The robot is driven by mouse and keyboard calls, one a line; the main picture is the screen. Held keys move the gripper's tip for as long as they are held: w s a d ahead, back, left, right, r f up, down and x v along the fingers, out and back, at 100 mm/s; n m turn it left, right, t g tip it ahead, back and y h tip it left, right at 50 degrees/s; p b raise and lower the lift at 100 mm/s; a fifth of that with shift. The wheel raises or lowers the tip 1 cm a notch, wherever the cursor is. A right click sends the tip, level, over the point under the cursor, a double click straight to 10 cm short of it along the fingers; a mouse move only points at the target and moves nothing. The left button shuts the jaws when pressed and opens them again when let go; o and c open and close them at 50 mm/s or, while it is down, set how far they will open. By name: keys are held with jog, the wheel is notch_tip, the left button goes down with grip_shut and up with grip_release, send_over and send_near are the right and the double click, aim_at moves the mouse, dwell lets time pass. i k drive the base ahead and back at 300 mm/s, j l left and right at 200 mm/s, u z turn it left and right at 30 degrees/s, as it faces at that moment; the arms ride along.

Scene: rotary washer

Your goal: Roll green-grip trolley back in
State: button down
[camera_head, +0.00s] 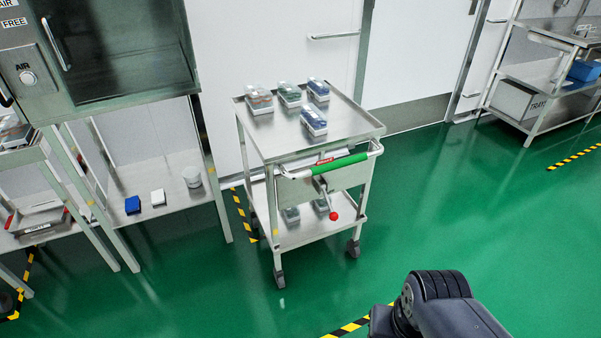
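The steel trolley (352,118) stands on the green floor in the middle of the head view, angled towards me. Its push handle with a green grip (342,164) runs along its near side, below the top shelf. A lever with a red knob (333,216) hangs below the grip. Several small clear boxes (314,122) with coloured contents sit on the top shelf, and more show on the bottom shelf. A dark part of my arm shows at the lower right, apart from the trolley. My gripper's fingers are not in view.
A steel cabinet (115,50) on a frame stands at the left. Shelving (545,75) with bins stands at the back right. Yellow-black tape (242,212) marks the floor just left of the trolley, and another strip (355,325) lies in front. The floor right of the trolley is clear.

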aim_at(278, 136)
jog(key=i+j+z, duration=0.2)
jog(key=i+j, duration=0.7)
